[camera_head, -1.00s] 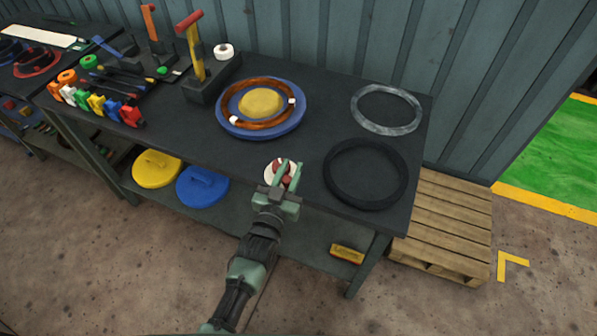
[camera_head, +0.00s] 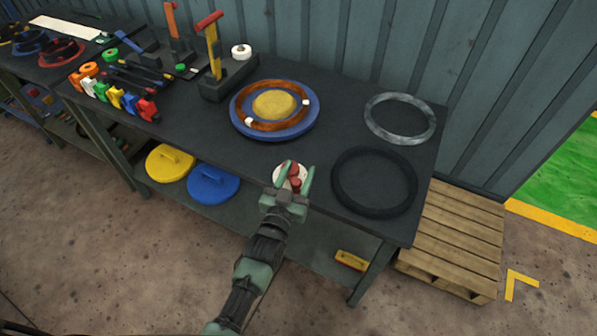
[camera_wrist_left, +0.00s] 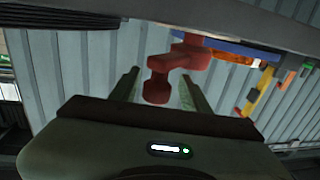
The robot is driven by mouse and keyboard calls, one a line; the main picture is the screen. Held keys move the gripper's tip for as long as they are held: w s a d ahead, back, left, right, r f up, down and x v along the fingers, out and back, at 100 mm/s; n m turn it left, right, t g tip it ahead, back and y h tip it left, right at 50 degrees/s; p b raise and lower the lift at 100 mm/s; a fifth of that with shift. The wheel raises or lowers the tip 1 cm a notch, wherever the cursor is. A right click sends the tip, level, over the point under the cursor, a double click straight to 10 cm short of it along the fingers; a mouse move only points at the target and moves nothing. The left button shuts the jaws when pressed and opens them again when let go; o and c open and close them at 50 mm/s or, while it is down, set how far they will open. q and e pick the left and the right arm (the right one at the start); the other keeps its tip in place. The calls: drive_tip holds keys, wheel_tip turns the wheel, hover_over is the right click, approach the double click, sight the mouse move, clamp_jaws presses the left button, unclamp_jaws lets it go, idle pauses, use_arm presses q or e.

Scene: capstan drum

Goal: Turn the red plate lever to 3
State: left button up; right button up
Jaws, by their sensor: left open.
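A red lever (camera_head: 295,183) sits on a small round white plate (camera_head: 279,172) at the front edge of the dark workbench. Any numbers on the plate are too small to read. My left gripper (camera_head: 297,174) is open at the lever, with its green fingers partly covering the plate. In the left wrist view, the red lever (camera_wrist_left: 183,62) has a bent shape and its near end lies between the two spread fingers (camera_wrist_left: 158,80). A gap shows on each side of that end. My right gripper is not in view.
Behind the plate lies a blue disc (camera_head: 238,124) with a copper-coloured ring. A black ring (camera_head: 337,190) and a grey ring (camera_head: 370,120) lie to the right. Upright levers (camera_head: 213,48) stand at the back left. A wooden pallet (camera_head: 450,250) is beside the bench.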

sight(293, 186)
use_arm(q)
drive_tip(key=b+v, duration=0.1)
drive_tip(key=v, duration=0.5)
drive_tip(key=shift+s+a+f, duration=0.1)
drive_tip(key=shift+s, duration=0.3)
drive_tip(key=shift+s+a, duration=0.15)
drive_tip(key=shift+s, duration=0.35)
